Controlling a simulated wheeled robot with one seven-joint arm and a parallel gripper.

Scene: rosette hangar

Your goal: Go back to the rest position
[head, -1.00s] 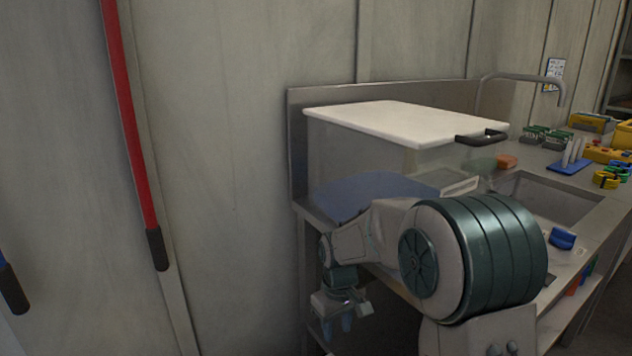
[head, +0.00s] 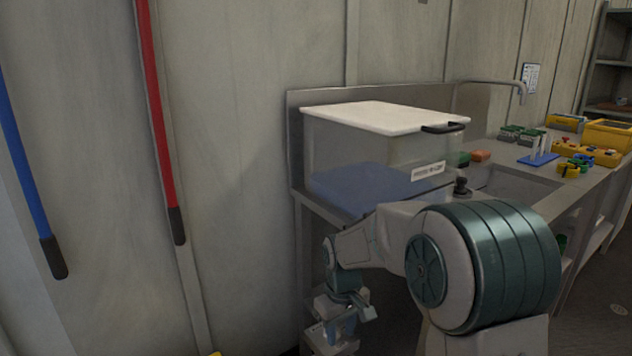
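My gripper (head: 340,328) hangs low in front of the left end of the steel counter, at the lower middle of the head view. My arm is folded, with its large green-ringed joint at the lower right. The gripper is small and partly merged with the things behind it, so I cannot tell whether its fingers are open or shut. I see nothing clearly held in it.
A clear bin (head: 400,160) with a white lid (head: 385,117) stands on the steel counter (head: 580,190). A blue rack (head: 538,159) and yellow trays (head: 608,135) are farther right. Red (head: 160,120) and blue (head: 25,165) poles lean at the left wall. Floor at right looks clear.

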